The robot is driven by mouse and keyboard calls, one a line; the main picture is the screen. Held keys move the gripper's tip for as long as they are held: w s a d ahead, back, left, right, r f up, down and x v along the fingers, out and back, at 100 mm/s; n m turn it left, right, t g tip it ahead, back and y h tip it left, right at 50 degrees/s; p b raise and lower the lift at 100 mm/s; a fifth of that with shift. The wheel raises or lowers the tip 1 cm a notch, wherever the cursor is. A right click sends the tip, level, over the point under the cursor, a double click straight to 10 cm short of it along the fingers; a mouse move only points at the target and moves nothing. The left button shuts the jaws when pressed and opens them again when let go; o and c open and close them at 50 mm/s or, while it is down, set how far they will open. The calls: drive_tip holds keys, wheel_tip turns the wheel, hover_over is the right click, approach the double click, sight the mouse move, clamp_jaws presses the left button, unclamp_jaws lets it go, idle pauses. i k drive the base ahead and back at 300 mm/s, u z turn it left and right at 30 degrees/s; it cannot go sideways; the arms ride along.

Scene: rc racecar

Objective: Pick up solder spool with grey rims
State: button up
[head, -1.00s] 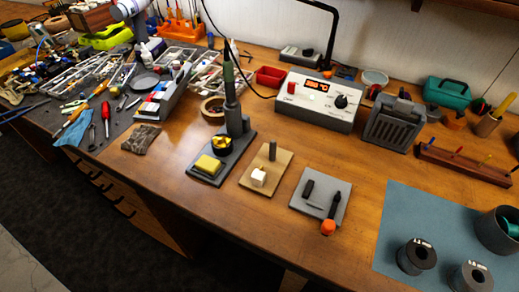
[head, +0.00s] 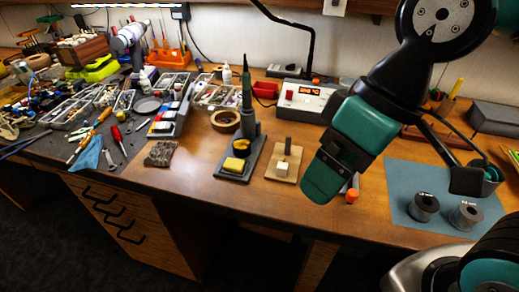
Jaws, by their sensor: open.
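The solder spool with grey rims (head: 466,215) stands upright on the blue mat (head: 405,180) at the right of the head view. A similar spool with darker rims (head: 424,206) stands just left of it on the mat. My gripper (head: 396,180) hangs from the upper right, above the bench and the mat's left part. It looks spread wide, with a teal and black part on the left and a thin black finger on the right. Nothing shows between them. The black fingertip appears above and behind the grey-rimmed spool in the picture, apart from it.
My arm hides part of the soldering station (head: 305,100) and the small grey plate beside the orange cap (head: 352,196). The bench's front edge runs below the mat.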

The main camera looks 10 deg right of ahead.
sight(468, 213)
drive_tip(key=z, duration=3.35)
drive_tip(key=k, duration=1.15)
drive_tip(key=u, duration=1.15)
drive_tip(key=i, duration=0.5)
drive_tip(key=u, duration=0.05)
